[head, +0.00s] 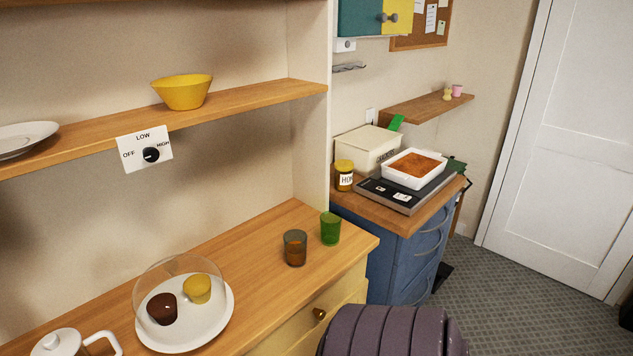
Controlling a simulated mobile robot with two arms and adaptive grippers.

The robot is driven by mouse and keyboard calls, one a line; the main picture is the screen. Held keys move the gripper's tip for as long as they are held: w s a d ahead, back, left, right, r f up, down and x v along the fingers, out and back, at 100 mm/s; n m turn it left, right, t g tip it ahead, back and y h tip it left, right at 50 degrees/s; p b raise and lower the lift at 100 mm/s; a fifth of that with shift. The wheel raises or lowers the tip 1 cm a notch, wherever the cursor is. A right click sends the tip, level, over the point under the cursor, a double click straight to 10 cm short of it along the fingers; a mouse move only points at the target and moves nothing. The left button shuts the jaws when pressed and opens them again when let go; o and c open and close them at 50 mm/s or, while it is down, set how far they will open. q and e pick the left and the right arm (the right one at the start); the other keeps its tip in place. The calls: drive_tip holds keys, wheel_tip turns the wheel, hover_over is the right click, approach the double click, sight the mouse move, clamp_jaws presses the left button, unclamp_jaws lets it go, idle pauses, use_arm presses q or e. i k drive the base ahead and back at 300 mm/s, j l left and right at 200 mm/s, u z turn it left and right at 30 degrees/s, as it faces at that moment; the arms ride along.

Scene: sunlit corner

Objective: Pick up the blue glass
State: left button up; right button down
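Two small glasses stand upright on the wooden counter (245,240), near its right end. One is a smoky dark glass (295,247), greyish at the rim and brown lower down. I cannot tell whether the brown is its contents or wood seen through it. The other is a green glass (330,228), just behind and to the right of it, with a narrow gap between them. No glass looks clearly blue. Neither of my grippers is in view.
A white plate (225,316) under a clear dome holds a brown and a yellow item. A white teapot (62,342) stands front left. A shelf (240,103) with a yellow bowl (183,91) overhangs the counter.

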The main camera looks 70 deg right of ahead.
sight(295, 255)
drive_tip(key=z, duration=2.05)
